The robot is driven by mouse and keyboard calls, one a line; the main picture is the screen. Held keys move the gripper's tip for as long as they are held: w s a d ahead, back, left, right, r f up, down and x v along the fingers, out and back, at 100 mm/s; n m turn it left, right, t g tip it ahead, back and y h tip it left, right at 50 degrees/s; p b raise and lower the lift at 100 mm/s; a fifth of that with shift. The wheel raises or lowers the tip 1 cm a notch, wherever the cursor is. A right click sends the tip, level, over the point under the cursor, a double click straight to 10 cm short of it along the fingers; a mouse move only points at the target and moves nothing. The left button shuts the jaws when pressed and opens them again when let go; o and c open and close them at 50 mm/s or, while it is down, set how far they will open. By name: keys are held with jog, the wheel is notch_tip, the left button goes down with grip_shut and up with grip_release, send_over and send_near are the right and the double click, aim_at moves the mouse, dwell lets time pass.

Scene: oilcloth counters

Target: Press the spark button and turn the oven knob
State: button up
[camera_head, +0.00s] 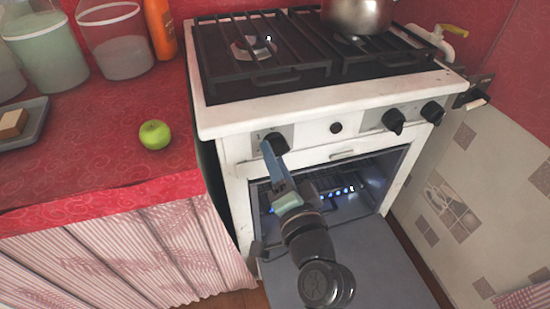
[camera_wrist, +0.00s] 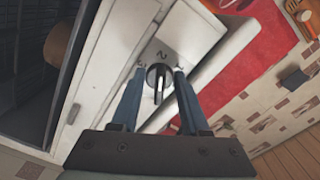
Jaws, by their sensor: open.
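The white stove (camera_head: 310,112) has a dark knob (camera_head: 275,143) at the left of its front panel. A small black round button (camera_head: 336,127) sits right of that knob, probably the spark button. Two more black knobs (camera_head: 393,121) are further right. My gripper (camera_head: 268,150) is open at the left knob and partly covers it in the head view. In the wrist view, the blue fingers of my gripper (camera_wrist: 160,72) stand on either side of the knob (camera_wrist: 158,78), with its pale pointer line showing. I cannot tell whether they touch it.
The oven door (camera_head: 375,262) hangs open below my arm. Small blue glowing spots (camera_head: 345,190) show inside the oven. A metal pot (camera_head: 357,14) stands on the hob. A green apple (camera_head: 155,134) lies on the red counter at left. A tiled wall is at right.

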jog(key=v, duration=1.3)
jog(key=shift+r, duration=0.15)
